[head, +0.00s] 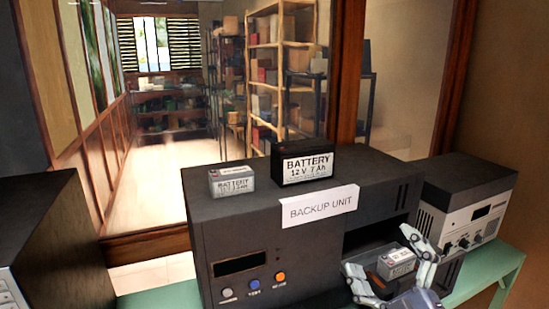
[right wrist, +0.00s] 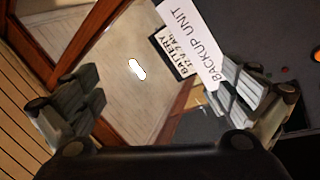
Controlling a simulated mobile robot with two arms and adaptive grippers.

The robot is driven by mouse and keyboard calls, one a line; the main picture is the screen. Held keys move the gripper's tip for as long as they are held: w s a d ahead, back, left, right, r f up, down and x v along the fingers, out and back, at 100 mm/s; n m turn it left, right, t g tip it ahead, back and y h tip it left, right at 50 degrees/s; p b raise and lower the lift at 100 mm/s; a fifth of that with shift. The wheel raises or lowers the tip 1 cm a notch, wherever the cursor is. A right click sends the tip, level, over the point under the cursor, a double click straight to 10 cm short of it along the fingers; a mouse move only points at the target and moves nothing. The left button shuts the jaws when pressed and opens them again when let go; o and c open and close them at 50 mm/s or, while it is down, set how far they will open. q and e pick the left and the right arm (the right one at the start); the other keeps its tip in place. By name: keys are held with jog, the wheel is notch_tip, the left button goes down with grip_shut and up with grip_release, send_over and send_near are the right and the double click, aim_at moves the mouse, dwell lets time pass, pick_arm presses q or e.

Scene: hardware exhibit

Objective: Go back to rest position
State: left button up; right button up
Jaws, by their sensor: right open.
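My right gripper (head: 380,252) is open at the lower right of the head view, its fingers spread in front of the backup unit's opening. A small grey battery (head: 397,264) shows between the fingers in that view, at the opening; I cannot tell whether they touch it. In the right wrist view the gripper (right wrist: 155,90) also has its fingers wide apart, with no object clearly held. My left gripper is not in the head view.
The dark backup unit (head: 232,222) carries a grey battery (head: 232,180) and a black battery (head: 303,163) on top. A grey device (head: 470,200) stands right of it on the green table (head: 490,268). A dark box (head: 50,240) is at left. Glass stands behind.

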jog(key=s+d+f+m+g+h, duration=0.2)
jog(key=s+f+m+g, duration=0.1)
jog(key=f, duration=0.5)
jog(key=s+d+f+m+g+h, duration=0.2)
jog(key=s+f+m+g, duration=0.15)
jog(key=f, duration=0.35)
jog(key=s+d+f+m+g+h, duration=0.1)
jog(key=s+f+m+g+h, duration=0.15)
jog(key=f, duration=0.55)
jog(key=s+a+f+m+g+y, duration=0.1)
jog(key=s+a+f+g, duration=0.1)
jog(key=s+f+g, duration=0.35)
jog(key=s+a+f+m+g+y, duration=0.1)
jog(key=s+a+f+g, duration=0.15)
jog(key=s+f, duration=0.6)
jog(key=s+f+g, duration=0.1)
jog(key=s+f, duration=0.2)
jog(key=f, duration=1)
jog(key=s+f+g, duration=0.1)
jog(key=s+f, duration=0.2)
jog(key=f, duration=1)
jog(key=s+d+f+g, duration=0.1)
jog(key=s+d+f, duration=0.2)
jog(key=s+f, duration=1.1)
jog(key=shift+s+d+f+g, duration=0.2)
jog(key=shift+s+g, duration=0.1)
jog(key=shift+s, duration=0.5)
